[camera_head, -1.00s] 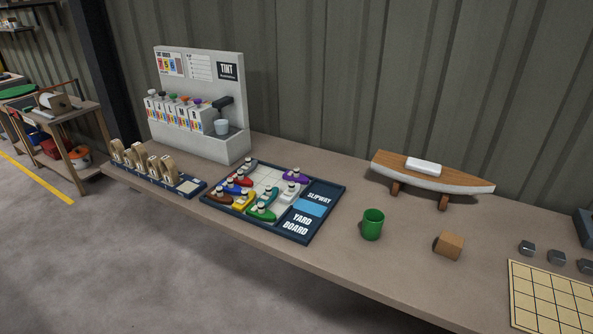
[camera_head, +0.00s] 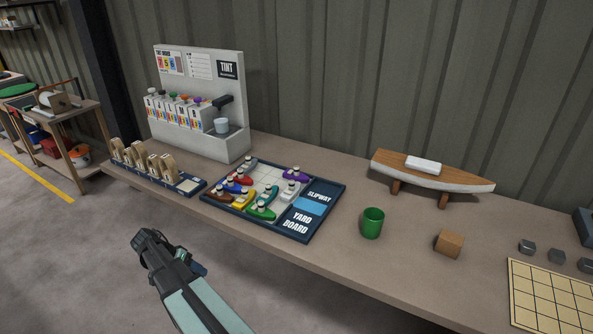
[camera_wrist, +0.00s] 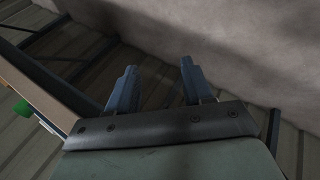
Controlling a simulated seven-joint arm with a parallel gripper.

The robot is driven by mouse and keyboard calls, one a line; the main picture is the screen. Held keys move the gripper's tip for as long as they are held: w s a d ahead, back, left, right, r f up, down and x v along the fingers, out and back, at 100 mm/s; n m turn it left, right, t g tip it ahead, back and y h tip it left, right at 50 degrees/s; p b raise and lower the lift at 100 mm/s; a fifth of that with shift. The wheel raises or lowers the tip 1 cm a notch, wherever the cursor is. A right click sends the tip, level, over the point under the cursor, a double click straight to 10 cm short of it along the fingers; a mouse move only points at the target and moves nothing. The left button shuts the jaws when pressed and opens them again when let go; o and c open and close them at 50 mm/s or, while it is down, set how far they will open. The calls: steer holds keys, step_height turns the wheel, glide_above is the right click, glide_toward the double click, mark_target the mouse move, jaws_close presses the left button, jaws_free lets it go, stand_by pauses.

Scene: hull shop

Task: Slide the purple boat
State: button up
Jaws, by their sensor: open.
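The purple boat (camera_head: 295,174) sits at the back right corner of the yard board's grid. The board (camera_head: 270,236) is a dark blue tray on the bench with a light blue slipway patch (camera_head: 310,206) on its right side. My gripper is open and empty in the wrist view (camera_wrist: 158,88). In the head view my arm is in front of the bench, left of and apart from the board.
A tint dispenser (camera_head: 200,75) stands behind the board to the left. A rack of wooden pieces (camera_head: 190,187) lies left of the board. A green cup (camera_head: 372,223), a wooden block (camera_head: 448,243) and a model boat (camera_head: 450,182) are to the right. Bench around the cup is clear.

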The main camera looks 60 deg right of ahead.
steer(key=w+d+r+m, duration=0.25)
steer(key=d+r, duration=0.25)
steer(key=r, duration=0.3)
steer(key=w+d+r+m, duration=0.1)
steer(key=d+r+m, duration=0.2)
steer(key=d+r, duration=0.4)
step_height(320, 180, up, 15)
steer(key=m+t+y, duration=0.1)
steer(key=m+t, duration=0.1)
steer(key=m, duration=0.5)
glide_above(296, 167)
steer(key=w+a, duration=0.3)
steer(key=x, duration=1.3)
steer(key=shift+w+a+f, duration=0.25)
steer(key=shift+w+a, duration=0.15)
steer(key=shift+w, duration=0.05)
steer(key=shift+c, duration=0.4)
jaws_close()
